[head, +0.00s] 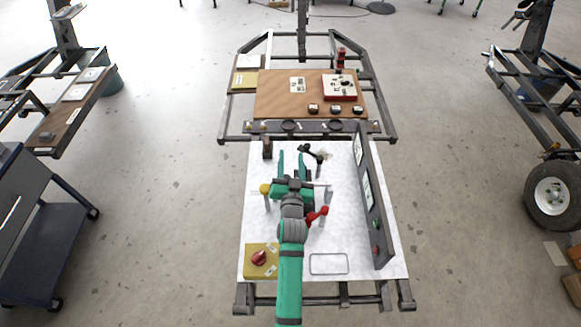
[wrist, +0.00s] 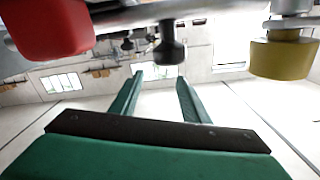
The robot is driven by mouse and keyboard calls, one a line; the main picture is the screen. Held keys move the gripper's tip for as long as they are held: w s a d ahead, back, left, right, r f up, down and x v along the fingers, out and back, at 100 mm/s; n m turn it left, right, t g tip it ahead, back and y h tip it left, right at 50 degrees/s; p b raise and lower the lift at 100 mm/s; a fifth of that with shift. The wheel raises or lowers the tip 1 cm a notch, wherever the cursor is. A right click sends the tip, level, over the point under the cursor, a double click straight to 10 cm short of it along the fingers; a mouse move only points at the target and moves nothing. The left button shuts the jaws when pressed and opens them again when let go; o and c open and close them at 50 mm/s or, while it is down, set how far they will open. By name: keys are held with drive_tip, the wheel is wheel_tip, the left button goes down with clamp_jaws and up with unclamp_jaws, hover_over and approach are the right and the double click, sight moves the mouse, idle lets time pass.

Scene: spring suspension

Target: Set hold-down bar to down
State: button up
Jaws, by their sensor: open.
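My gripper (head: 291,156) is over the white tabletop, its two green fingers apart with nothing visible between them. They also show in the wrist view (wrist: 158,78). A grey metal bar (wrist: 120,14), which looks like the hold-down bar, crosses the top of the wrist view. A dark knob (wrist: 171,47) hangs from it in that picture, close above the fingers. A red knob (head: 318,213) is right of my wrist in the head view, and a yellow knob (head: 265,188) is left of it. My arm hides most of the bar in the head view, so its position is unclear.
A tall grey panel (head: 372,200) stands along the table's right side. A yellow block with a red button (head: 259,257) is at the front left. Small dark fixtures (head: 312,152) stand near the back. The tabletop at front right is mostly clear.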

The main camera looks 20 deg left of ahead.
drive_tip(key=s+d+r, duration=0.3)
drive_tip(key=s+r, duration=0.9)
drive_tip(key=s, duration=0.1)
drive_tip(key=shift+s, duration=0.35)
drive_tip(key=s+d+f+h, duration=0.1)
drive_tip(key=s+d+f, duration=0.25)
drive_tip(key=s, duration=0.35)
drive_tip(key=s+d+f+g+h, duration=0.1)
drive_tip(key=s+d+f+h, duration=0.2)
drive_tip(key=s, duration=0.5)
drive_tip(key=s+d+f, duration=0.4)
drive_tip(key=s+f, duration=0.1)
drive_tip(key=s, duration=0.2)
drive_tip(key=s+d+g+h, duration=0.1)
drive_tip(key=s+d, duration=0.1)
drive_tip(key=s, duration=0.9)
drive_tip(key=shift+s+d+r, duration=0.15)
drive_tip(key=shift+d+r, duration=0.1)
drive_tip(key=shift+r, duration=0.2)
